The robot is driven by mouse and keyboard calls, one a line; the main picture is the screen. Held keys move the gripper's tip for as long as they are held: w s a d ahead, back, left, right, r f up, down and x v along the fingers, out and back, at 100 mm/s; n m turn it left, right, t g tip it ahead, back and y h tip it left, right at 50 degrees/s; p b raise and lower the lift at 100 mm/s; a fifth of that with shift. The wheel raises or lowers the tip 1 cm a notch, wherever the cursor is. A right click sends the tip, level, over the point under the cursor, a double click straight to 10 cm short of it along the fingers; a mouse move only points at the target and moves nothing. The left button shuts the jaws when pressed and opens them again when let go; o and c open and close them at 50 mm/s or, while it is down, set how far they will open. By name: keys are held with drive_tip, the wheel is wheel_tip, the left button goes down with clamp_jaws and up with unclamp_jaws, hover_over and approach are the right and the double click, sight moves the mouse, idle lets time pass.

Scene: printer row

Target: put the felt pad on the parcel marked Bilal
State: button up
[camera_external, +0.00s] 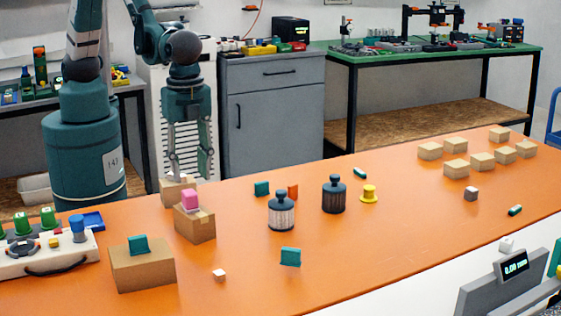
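My gripper (190,176) hangs with its fingers pointing down and spread, above or behind a brown box (195,226) with a pink block (190,200) on top. I see nothing between the fingers. Another brown box (143,272) stands at the front left with a teal piece (138,245) on it. A third, paler box (172,190) is partly hidden behind the pink-topped one. No name can be read on any box, so I cannot tell which is Bilal's. I cannot tell for sure which piece is the felt pad.
On the orange table (390,248) are two dark-topped jars (334,196), (281,212), more teal pieces (290,257), an orange piece (293,191), a yellow spool (369,193) and several small tan boxes (456,168). A control panel (45,255) stands at left. The front middle is mostly clear.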

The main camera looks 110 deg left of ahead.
sight(193, 190)
drive_tip(key=shift+r, duration=2.35)
drive_tip(key=s+a+r+n+t+h, duration=0.1)
drive_tip(key=s+a+r+n+t, duration=0.15)
drive_tip(key=a+r, duration=0.6)
drive_tip(key=s+a+r+n+t, duration=0.1)
drive_tip(key=s+a+r+n, duration=0.3)
drive_tip(key=a, duration=0.7)
drive_tip(key=s+a+r+n+t+y, duration=0.1)
drive_tip(key=s+a+r+n+t, duration=0.1)
drive_tip(key=s+a, duration=1)
drive_tip(key=shift+a+r+t, duration=0.85)
drive_tip(key=shift+a+r, duration=0.35)
drive_tip(key=shift+f+n, duration=0.1)
drive_tip(key=shift+n, duration=0.15)
wheel_tip(193, 190, down, 4)
drive_tip(key=b, duration=0.4)
drive_tip(key=shift+f, duration=0.15)
